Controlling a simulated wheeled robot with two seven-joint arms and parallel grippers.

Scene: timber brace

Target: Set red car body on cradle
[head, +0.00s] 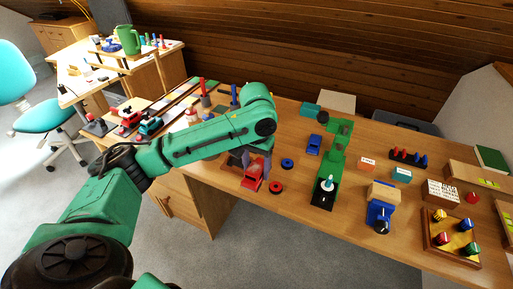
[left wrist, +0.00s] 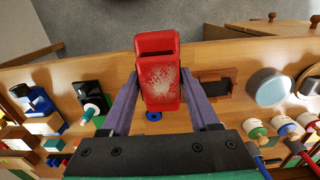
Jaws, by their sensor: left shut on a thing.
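The red car body (head: 253,176) is held between the purple fingers of my left gripper (head: 262,158), over the front part of the bench. In the left wrist view the red car body (left wrist: 159,75) sits between the two fingertips (left wrist: 160,82), with a dark slot near its far end and a pale worn patch on its face. A brown wooden frame with a dark middle (left wrist: 213,86) lies beside it on the bench, apart from it; it may be the cradle. In the head view my arm and gripper hide most of that spot. My right gripper does not show.
A red wheel (head: 276,188) and a blue wheel (head: 287,163) lie right of the car body. A green press-like stand (head: 325,190) and a blue vise-like device (head: 379,215) stand further right. In the left wrist view, a round grey tin (left wrist: 270,87) stands beyond the wooden frame.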

